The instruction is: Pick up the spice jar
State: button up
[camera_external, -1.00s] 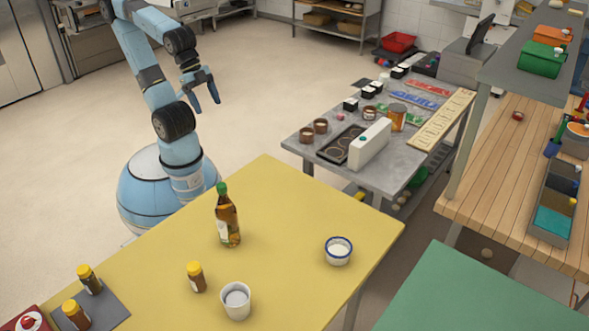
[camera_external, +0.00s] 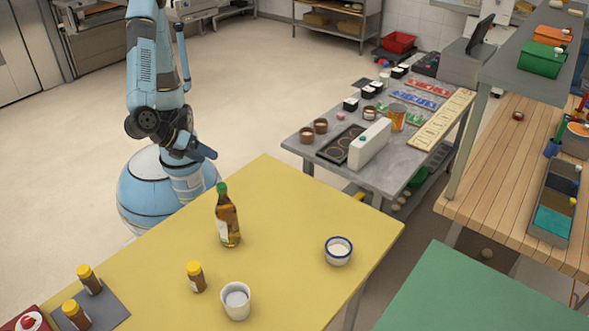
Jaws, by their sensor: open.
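A spice jar (camera_external: 196,278) with a yellow cap and brown contents stands upright on the yellow table (camera_external: 300,220), left of a white cup. Two similar yellow-capped jars, one farther back (camera_external: 89,280) and one nearer (camera_external: 75,315), stand on a dark grey mat (camera_external: 108,309) at the table's left end. My gripper (camera_external: 204,152) is open beyond the table's far edge, in front of my base and well apart from all the jars. Its fingers are small and partly overlapped by the arm.
A green-capped bottle (camera_external: 228,216) stands between my arm and the single jar. A white cup (camera_external: 236,300) is close to that jar's right. A blue-rimmed bowl (camera_external: 338,251) is farther right. A red object (camera_external: 27,321) sits at the lower left.

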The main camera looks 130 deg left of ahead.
jog(key=w+d+f+m+t, duration=0.1)
jog(key=d+f+m+t, duration=0.15)
jog(key=d, duration=0.35)
jog(key=d+f+m+t, duration=0.1)
jog(key=d+m+t, duration=0.1)
jog(key=d+m, duration=0.25)
jog(key=m+t+h, duration=0.8)
jog(key=m+h, duration=0.5)
jog(key=m, duration=0.4)
send_near(85, 273)
jog(key=shift+w+d+f, duration=0.25)
jog(key=shift+w+f, duration=0.6)
jog(key=shift+w, duration=0.2)
jog(key=shift+d+x, duration=0.15)
jog(key=shift+x, duration=1.4)
jog(key=shift+d+x, duration=0.15)
jog(key=shift+x, duration=1.4)
jog(key=shift+s, duration=0.15)
jog(key=c, duration=1.1)
